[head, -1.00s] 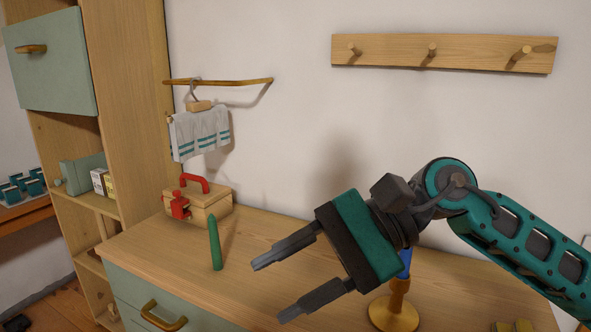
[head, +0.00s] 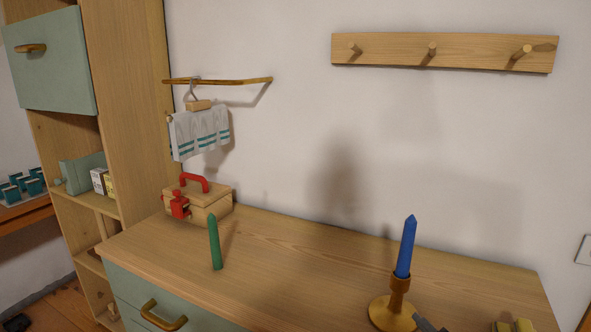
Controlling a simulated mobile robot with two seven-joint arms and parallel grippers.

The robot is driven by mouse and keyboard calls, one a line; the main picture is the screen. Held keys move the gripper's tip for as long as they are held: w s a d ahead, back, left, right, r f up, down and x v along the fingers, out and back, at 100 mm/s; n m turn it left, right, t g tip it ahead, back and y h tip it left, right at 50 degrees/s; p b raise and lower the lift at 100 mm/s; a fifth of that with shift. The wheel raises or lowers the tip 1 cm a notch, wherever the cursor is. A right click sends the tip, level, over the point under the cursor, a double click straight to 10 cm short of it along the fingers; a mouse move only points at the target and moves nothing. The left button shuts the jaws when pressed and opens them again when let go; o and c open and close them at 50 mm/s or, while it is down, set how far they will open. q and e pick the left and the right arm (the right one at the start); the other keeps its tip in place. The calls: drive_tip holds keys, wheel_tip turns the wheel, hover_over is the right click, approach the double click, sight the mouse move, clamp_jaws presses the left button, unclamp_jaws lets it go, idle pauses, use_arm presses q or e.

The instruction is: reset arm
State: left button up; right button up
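Only a dark grey fingertip of my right gripper (head: 427,323) shows at the bottom edge, in front of the foot of the candle holder. The rest of this gripper is out of frame, so its opening is hidden. My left gripper is not in view. A blue candle (head: 406,248) stands upright in a gold-brown candle holder (head: 396,305) on the wooden dresser top (head: 300,262). A green candle (head: 215,243) stands upright on the same top, farther left.
A wooden box (head: 209,202) with red handle and clasp sits at the back left of the dresser. Yellow blocks (head: 514,326) lie at the bottom right. A towel (head: 200,133) hangs from a wall rail. A peg board (head: 445,53) is above. The dresser's middle is clear.

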drive_tip(key=s+d+f+m+g, duration=0.2)
drive_tip(key=s+f+m+g, duration=0.25)
drive_tip(key=s+f, duration=0.4)
drive_tip(key=s+d+f+m+g, duration=0.1)
drive_tip(key=s+f+m+g, duration=0.35)
drive_tip(key=s, duration=0.65)
drive_tip(key=w+a+f+n+t+y, duration=0.1)
drive_tip(key=w+a+f+n+t, duration=0.1)
drive_tip(key=w+f+t, duration=0.4)
drive_tip(key=shift+w+a+f, duration=0.35)
drive_tip(key=shift+w+f, duration=0.7)
drive_tip(key=shift+f, duration=0.6)
